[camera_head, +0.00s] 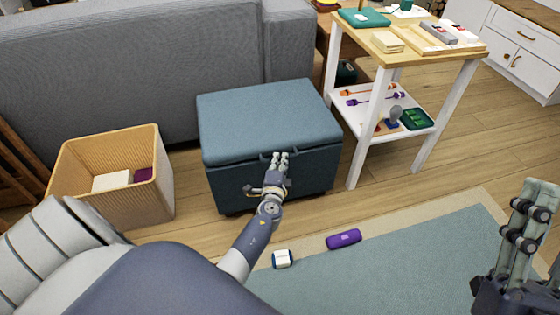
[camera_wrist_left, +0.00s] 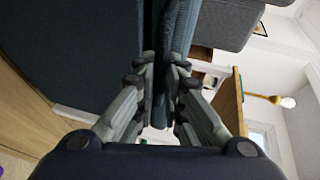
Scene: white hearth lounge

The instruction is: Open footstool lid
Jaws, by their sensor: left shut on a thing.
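The footstool is a blue-grey fabric box (camera_head: 226,186) with a padded lid (camera_head: 262,110), in the middle of the head view before the sofa. The lid looks down flat on the box. My left gripper (camera_head: 279,156) is at the middle of the lid's front edge, shut on it there. In the left wrist view my fingers (camera_wrist_left: 161,68) close from both sides on a thin part at the lid's edge; the fingertips partly hide it. My right gripper (camera_head: 532,195) is at the right edge of the head view, away from the footstool; its opening cannot be made out.
A grey sofa (camera_head: 120,65) stands right behind the footstool. A tan bin (camera_head: 150,195) is on its left, a white-legged shelf table (camera_head: 386,105) on its right. A purple case (camera_head: 343,239) and a small white-and-blue item (camera_head: 282,259) lie in front, near the rug's edge (camera_head: 400,270).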

